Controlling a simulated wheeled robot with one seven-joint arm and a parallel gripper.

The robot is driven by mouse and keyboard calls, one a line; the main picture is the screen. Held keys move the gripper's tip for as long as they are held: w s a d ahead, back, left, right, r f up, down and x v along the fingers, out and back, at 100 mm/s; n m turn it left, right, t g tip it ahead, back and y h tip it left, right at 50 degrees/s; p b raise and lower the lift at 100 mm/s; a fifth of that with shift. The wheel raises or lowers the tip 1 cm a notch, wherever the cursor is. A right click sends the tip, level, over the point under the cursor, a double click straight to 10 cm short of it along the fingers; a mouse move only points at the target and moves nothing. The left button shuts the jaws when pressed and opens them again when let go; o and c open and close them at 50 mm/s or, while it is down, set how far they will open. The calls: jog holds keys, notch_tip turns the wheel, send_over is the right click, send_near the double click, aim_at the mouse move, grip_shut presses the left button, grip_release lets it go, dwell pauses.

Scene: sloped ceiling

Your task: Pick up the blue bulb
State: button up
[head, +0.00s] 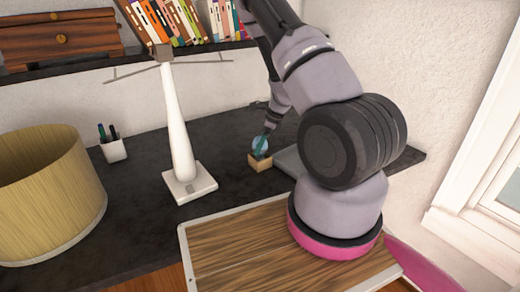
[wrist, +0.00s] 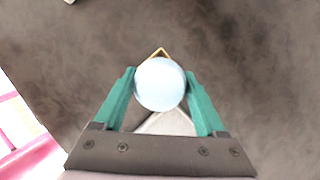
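The blue bulb (head: 260,143) is a pale blue globe on a small wooden block base (head: 260,162), on the dark counter. In the wrist view the bulb (wrist: 160,84) fills the space between the two teal fingers of my gripper (wrist: 160,75). One finger is on each side of the globe, very close to it. Whether the fingers press on it is not clear. In the head view my gripper (head: 268,132) reaches down to the bulb from above, and the base appears to rest on the counter. The globe hides most of the base in the wrist view.
A white lamp-like stand (head: 180,130) stands left of the bulb, with a pen cup (head: 113,150) and a round wooden container (head: 50,190) farther left. A flat grey object (head: 289,160) lies right of the base. A bookshelf (head: 150,57) hangs behind.

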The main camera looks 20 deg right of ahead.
notch_tip(320, 180, up, 10)
dwell(0.8)
